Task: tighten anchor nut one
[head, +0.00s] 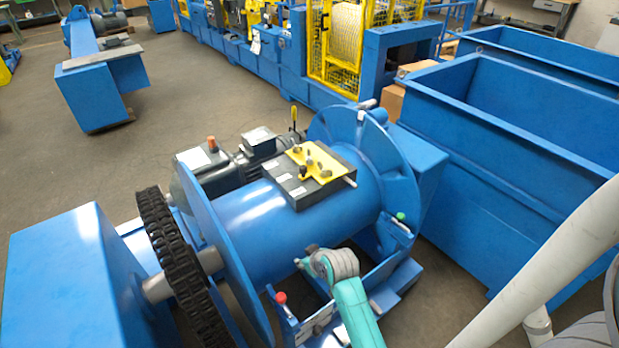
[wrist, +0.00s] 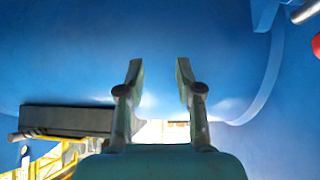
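A yellow bracket (head: 309,163) with several small grey nut-like fittings (head: 326,173) sits on a dark plate (head: 322,187) on top of the blue drum (head: 245,226). I cannot tell which fitting is anchor nut one. In the wrist view my gripper (wrist: 160,75) is open and empty, its two fingers apart in front of the blue drum surface (wrist: 90,60). The dark plate shows at lower left there (wrist: 66,119), to the side of the fingers. In the head view my arm's end is at the drum's near side, and the fingertips cannot be made out.
A black chain (head: 172,262) runs beside the drum's left flange. A red knob (head: 281,298) and a green knob (head: 400,216) stand on the near frame. A lever with a yellow grip (head: 294,115) rises behind the plate. Blue bins (head: 500,150) stand at right.

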